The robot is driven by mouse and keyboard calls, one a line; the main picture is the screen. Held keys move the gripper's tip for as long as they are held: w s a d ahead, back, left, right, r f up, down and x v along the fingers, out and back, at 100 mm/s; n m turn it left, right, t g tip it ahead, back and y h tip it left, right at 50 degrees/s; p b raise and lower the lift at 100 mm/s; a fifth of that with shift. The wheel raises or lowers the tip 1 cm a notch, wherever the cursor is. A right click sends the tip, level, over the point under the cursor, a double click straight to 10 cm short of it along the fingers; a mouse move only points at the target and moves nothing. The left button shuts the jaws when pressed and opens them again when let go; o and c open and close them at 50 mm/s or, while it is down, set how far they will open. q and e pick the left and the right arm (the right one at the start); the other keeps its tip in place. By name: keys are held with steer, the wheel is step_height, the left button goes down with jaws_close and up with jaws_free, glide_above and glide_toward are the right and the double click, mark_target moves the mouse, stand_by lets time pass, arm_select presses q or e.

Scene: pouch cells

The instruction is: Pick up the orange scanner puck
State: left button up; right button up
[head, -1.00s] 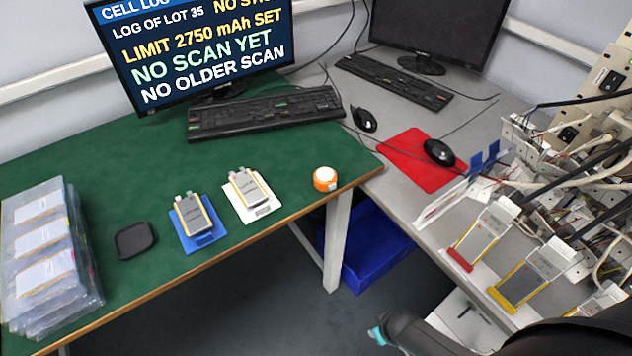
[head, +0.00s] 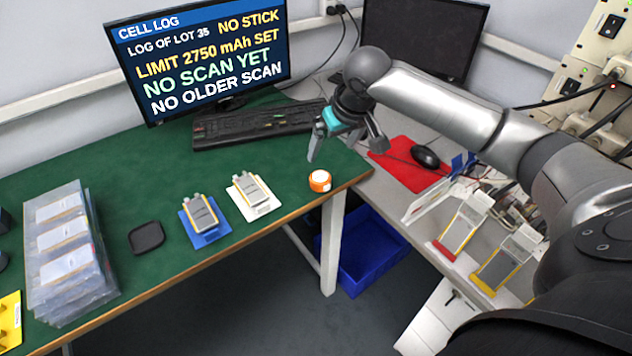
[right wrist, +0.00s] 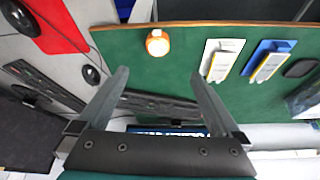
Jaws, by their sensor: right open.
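The orange scanner puck (head: 320,181) with a white top stands on the green table near its right front corner. My right gripper (head: 343,150) is open and empty, held in the air above and behind the puck in the head view. In the right wrist view the puck (right wrist: 158,43) lies beyond the two spread fingers (right wrist: 158,80), apart from them. My left gripper is not in view.
A pouch cell on a blue holder (head: 205,222) and one on a white holder (head: 253,196) stand left of the puck. A black pad (head: 146,238) and stacked clear trays (head: 68,255) are further left. A keyboard (head: 250,124) and monitor (head: 205,55) stand behind.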

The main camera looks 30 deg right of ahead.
steer(key=b, duration=0.3)
glide_above(320, 176)
steer(key=s, duration=0.3)
steer(key=f, duration=0.9)
steer(key=shift+w+a+f, duration=0.15)
steer(key=shift+w+a, duration=0.1)
steer(key=shift+a, duration=0.05)
steer(key=b+x, duration=0.2)
steer(key=x, duration=0.2)
steer(key=shift+d, duration=0.2)
steer(key=shift+w+f, duration=0.15)
steer(key=shift+f, duration=0.2)
steer(key=c, duration=0.7)
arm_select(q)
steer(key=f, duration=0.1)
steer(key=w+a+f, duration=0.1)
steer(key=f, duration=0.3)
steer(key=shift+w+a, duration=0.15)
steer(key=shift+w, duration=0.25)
arm_select(e)
steer(key=c, duration=0.8)
